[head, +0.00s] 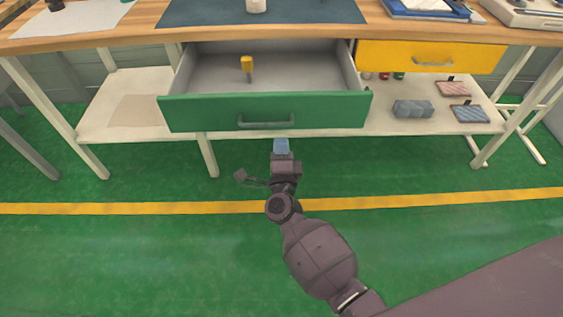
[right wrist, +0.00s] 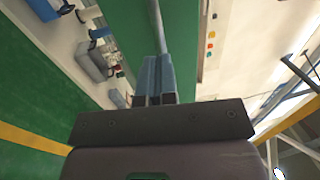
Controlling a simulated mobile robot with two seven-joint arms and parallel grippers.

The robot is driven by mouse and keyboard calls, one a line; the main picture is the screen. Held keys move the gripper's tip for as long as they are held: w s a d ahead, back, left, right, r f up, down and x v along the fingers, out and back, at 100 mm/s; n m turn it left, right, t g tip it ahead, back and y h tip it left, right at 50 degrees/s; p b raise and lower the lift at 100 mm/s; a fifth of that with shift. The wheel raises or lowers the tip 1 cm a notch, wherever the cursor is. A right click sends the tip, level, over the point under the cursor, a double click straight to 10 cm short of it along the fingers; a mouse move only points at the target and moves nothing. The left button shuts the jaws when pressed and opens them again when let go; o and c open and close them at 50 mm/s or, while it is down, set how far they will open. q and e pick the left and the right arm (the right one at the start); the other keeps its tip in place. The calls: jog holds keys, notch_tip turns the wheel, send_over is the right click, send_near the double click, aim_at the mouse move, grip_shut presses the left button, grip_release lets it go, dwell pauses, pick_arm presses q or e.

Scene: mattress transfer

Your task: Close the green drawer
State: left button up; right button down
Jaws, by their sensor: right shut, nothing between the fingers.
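The green drawer (head: 200,112) under the workbench stands pulled out. Its grey inside shows, with a yellow-handled tool (head: 247,66) in it. The drawer has a grey bar handle (head: 266,124) on its front. My right gripper (head: 281,146) is shut and empty, just below and in front of the drawer front, near the handle. In the right wrist view the shut fingers (right wrist: 154,75) point at the green drawer front (right wrist: 130,30), with the handle bar (right wrist: 158,25) in line with their tips. Whether they touch it I cannot tell. My left gripper is not in view.
A closed yellow drawer (head: 430,56) is to the right. The lower shelf (head: 350,126) holds a grey block (head: 413,109) and small packets. The wooden bench top (head: 150,20) carries a dark mat (head: 200,12) and trays. The green floor in front is clear.

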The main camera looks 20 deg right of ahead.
jog(key=x, duration=0.4)
dwell(0.3)
jog(key=shift+w, duration=0.15)
